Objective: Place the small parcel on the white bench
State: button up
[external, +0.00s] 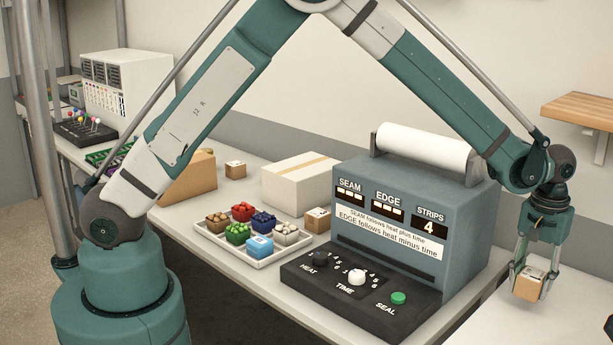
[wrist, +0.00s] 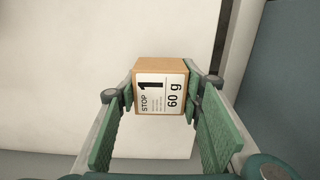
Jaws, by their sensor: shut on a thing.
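My gripper (external: 533,268) is shut on a small brown parcel (external: 529,285) at the right of the external view. In the wrist view the parcel (wrist: 161,86) sits between the green finger pads, with a white label reading "STOP 1" and "60 g" facing the camera. The white bench (external: 560,318) lies below the parcel at the lower right of the external view. The bench surface also fills much of the wrist view (wrist: 60,70). The parcel looks upright; I cannot tell whether its underside touches the bench.
The blue-grey sealing machine (external: 470,235) with a paper roll and knobs stands left of my gripper. Two other small parcels (external: 318,220) (external: 235,169), a large white box (external: 299,180) and a tray (external: 288,252) of coloured tubs are on the bench at left. A wooden shelf (external: 580,108) is on the wall.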

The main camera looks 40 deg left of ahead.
aim_at(536, 270)
jog(key=shift+w, duration=0.55)
jog(key=shift+w, duration=0.55)
jog(key=shift+w+f, duration=0.1)
jog(key=shift+f, duration=1.6)
jog(key=shift+f, duration=0.2)
jog(key=o, duration=0.9)
jog(key=shift+r, duration=0.15)
jog(key=shift+r, duration=2.8)
